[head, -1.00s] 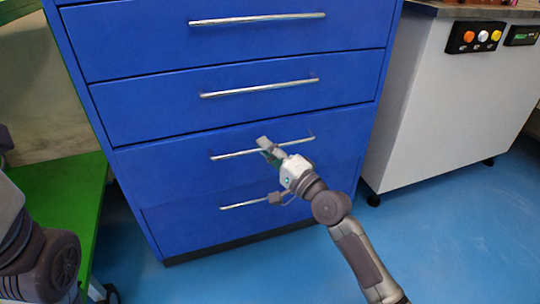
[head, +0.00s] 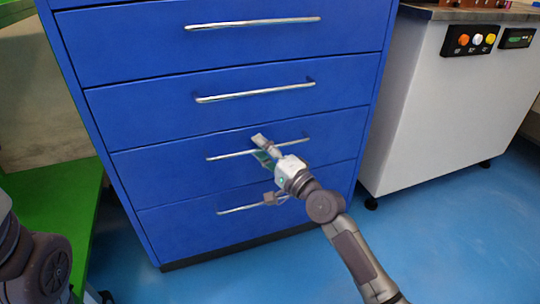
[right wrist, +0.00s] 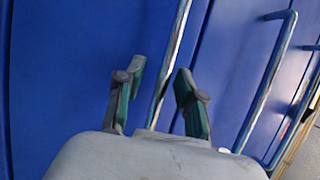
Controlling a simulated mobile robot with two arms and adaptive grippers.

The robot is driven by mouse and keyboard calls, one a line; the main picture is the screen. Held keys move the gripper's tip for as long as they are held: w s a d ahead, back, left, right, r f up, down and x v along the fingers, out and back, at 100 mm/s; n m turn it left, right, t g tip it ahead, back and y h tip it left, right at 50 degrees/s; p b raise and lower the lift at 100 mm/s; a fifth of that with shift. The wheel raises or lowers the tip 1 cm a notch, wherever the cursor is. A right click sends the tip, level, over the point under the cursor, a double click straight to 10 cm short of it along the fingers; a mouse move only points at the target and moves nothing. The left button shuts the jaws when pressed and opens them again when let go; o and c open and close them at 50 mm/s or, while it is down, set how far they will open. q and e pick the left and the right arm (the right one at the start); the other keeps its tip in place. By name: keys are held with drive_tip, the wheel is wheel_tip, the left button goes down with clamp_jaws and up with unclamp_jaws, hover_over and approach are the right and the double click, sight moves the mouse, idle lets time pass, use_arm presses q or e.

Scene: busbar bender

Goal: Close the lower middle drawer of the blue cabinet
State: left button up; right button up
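The blue cabinet (head: 190,72) fills the middle of the head view, with several drawers stacked one above another. The lower middle drawer (head: 170,175) is the second front from the bottom and looks flush or nearly flush with its neighbours. Its bar handle (head: 225,154) runs behind my right gripper (head: 264,168). In the right wrist view my right gripper (right wrist: 158,95) is open, its two green-lined fingers apart. A bar handle (right wrist: 176,50) shows between them; contact with it cannot be told. My left gripper is outside the view; only part of that arm shows at left.
The bottom drawer's handle (head: 235,209) lies just below, close to a finger of my right gripper. A white machine (head: 430,110) with coloured buttons stands right of the cabinet. A green surface (head: 65,215) is at left. Blue floor (head: 450,240) is free at lower right.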

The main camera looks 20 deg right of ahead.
drive_tip(key=v, duration=1.1)
drive_tip(key=shift+s+d, duration=0.2)
drive_tip(key=shift+s, duration=0.15)
drive_tip(key=shift+r, duration=0.1)
